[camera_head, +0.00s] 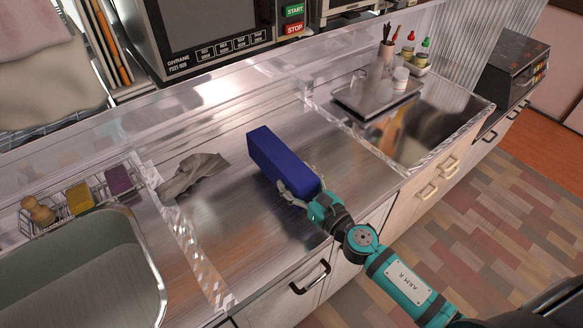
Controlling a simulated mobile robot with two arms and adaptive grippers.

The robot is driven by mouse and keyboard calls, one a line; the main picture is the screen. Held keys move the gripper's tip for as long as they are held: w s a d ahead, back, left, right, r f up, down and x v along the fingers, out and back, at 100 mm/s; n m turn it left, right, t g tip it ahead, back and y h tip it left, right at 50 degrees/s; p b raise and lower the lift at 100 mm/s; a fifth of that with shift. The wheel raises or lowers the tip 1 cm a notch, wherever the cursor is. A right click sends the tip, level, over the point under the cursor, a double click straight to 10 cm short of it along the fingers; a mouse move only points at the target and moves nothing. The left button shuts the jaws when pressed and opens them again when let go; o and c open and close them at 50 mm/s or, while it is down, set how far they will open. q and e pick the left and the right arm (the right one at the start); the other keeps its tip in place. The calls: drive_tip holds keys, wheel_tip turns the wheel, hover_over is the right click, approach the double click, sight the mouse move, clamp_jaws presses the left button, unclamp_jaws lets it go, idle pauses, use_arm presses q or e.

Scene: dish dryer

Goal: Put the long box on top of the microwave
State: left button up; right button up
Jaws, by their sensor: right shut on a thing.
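The long box (275,156) is dark blue and shows in the head view over the middle of the steel counter. My right gripper (300,188) is shut on its near end, and the box points away from it toward the back left. I cannot tell whether the box touches the counter or hangs just above it. The microwave (205,45) stands at the back left, behind the counter, with green START and red STOP buttons. Its top is out of the picture. My left gripper is not in view.
A crumpled grey cloth (192,175) lies left of the box. A sink (90,275) and a wire rack (82,200) with sponges are at the left. A metal tray (378,96) with a utensil cup stands at the right, beside a second basin (440,118).

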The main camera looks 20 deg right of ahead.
drive_tip(key=s, duration=0.3)
drive_tip(key=s+b, duration=0.1)
drive_tip(key=s, duration=0.3)
drive_tip(key=s+a+r, duration=0.1)
drive_tip(key=s, duration=0.2)
drive_tip(key=shift+s+b, duration=0.25)
drive_tip(key=shift+b, duration=0.1)
drive_tip(key=s+d+r+m+t+h, duration=0.1)
drive_tip(key=s+d+r+m+h, duration=0.2)
drive_tip(key=s+r+m+h, duration=0.1)
drive_tip(key=shift+s+d+r+h, duration=0.2)
drive_tip(key=shift+s+r+h, duration=0.25)
drive_tip(key=shift+s+h, duration=0.5)
drive_tip(key=shift+w, duration=0.2)
